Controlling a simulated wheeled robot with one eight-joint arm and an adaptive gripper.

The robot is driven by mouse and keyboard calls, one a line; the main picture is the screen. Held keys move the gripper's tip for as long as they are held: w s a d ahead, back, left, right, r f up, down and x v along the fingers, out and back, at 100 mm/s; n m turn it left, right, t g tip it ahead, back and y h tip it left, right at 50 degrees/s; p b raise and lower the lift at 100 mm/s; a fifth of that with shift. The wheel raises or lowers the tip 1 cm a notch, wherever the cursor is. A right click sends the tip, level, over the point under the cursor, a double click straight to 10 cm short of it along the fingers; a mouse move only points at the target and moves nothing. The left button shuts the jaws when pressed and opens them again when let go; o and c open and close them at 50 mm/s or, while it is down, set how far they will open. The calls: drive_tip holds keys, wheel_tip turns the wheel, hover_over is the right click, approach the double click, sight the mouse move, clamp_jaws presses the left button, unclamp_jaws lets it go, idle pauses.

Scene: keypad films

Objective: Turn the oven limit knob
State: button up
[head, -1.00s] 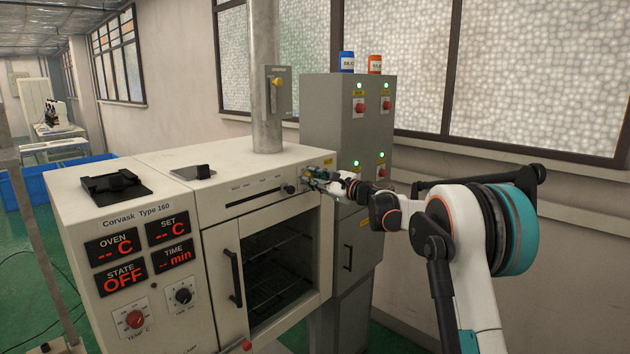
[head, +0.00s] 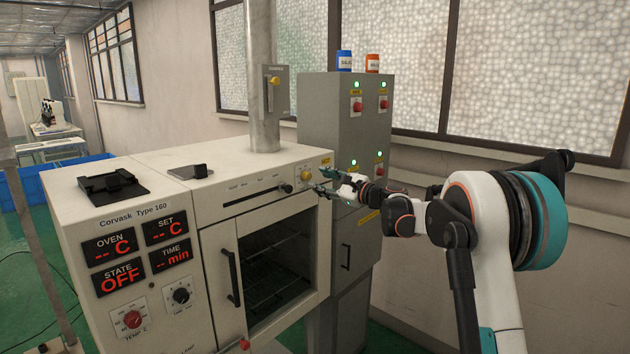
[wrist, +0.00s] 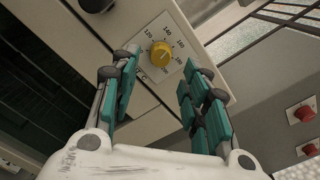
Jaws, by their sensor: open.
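The oven limit knob is a yellow round knob (head: 306,175) at the upper right of the white oven's front panel. In the wrist view the yellow knob (wrist: 161,54) sits on a white dial plate with printed numbers and a dark pointer mark. My gripper (head: 327,180) is just to the right of the knob in the head view. In the wrist view my gripper (wrist: 160,75) is open, its teal-padded fingers spread to either side below the knob. The knob lies beyond the fingertips and nothing is held.
A small black knob (head: 287,188) is left of the yellow one on the same panel. The oven door handle (head: 233,277) stands out lower down. A grey cabinet (head: 330,120) with red buttons is close behind my gripper.

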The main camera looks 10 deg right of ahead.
drive_tip(key=v, duration=0.7)
drive_tip(key=shift+s, duration=0.2)
drive_tip(key=shift+d, duration=0.1)
